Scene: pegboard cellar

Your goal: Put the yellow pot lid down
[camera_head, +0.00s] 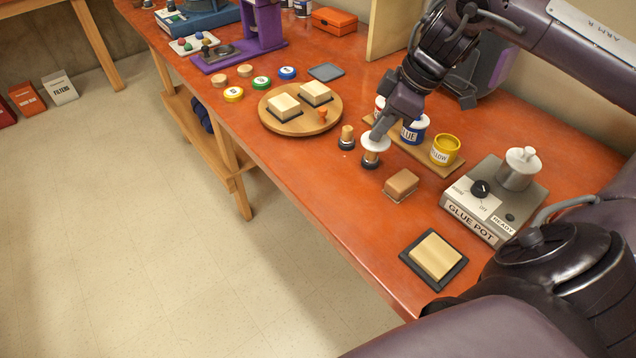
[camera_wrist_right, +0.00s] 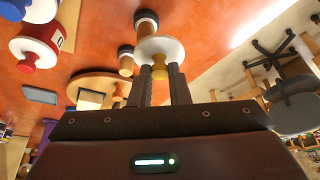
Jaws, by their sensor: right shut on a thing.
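The yellow pot lid (camera_head: 376,143) is a white disc; its yellow knob shows in the right wrist view (camera_wrist_right: 158,58). My right gripper (camera_head: 379,131) is shut on the knob and holds the lid roughly level. In the head view the lid overlaps the top of a wooden-handled stamp (camera_head: 370,160); I cannot tell whether they touch. The yellow pot (camera_head: 445,151) stands uncovered on a wooden board (camera_head: 420,155), right of the lid. The blue pot (camera_head: 413,133) and the red pot (camera_wrist_right: 35,45) have white lids on. My left gripper is not in view.
A second stamp (camera_head: 346,138) stands left of the lid. A brown block (camera_head: 401,183) lies nearer me, and the glue pot unit (camera_head: 490,200) is at the right. A round wooden tray (camera_head: 272,122) holds pale blocks. Bare red bench (camera_head: 335,190) lies in front of the stamps.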

